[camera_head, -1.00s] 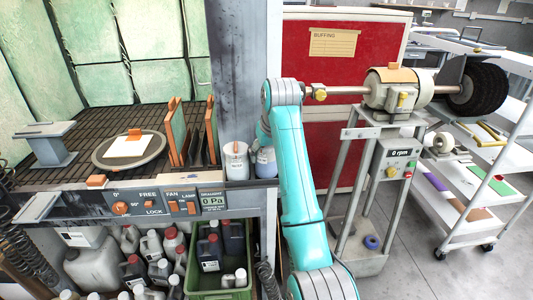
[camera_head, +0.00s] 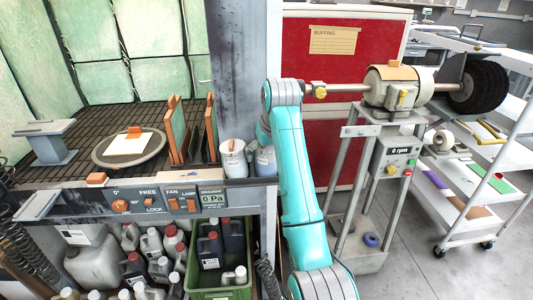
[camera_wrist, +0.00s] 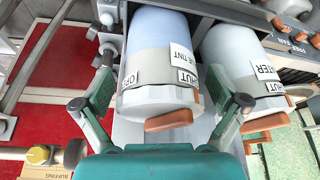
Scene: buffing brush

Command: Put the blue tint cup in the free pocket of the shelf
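The blue tint cup (camera_wrist: 160,62) lies between the two fingers of my gripper (camera_wrist: 160,75) in the wrist view. It has a pale blue body, a grey band with a label partly reading TINT, and a brown tab. The left finger is close along its side; a small gap shows at the right finger, so the gripper looks open around it. In the head view the cup (camera_head: 265,160) stands on the ledge at the booth's right corner, partly behind my arm. My fingers are hidden there. I cannot make out the shelf's free pocket.
A white water cup (camera_head: 233,160) stands just left of the blue cup; it also shows in the wrist view (camera_wrist: 240,65), close to my right finger. The grey post (camera_head: 240,70) rises behind the cups. The buffing machine (camera_head: 385,90) stands right of my arm.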

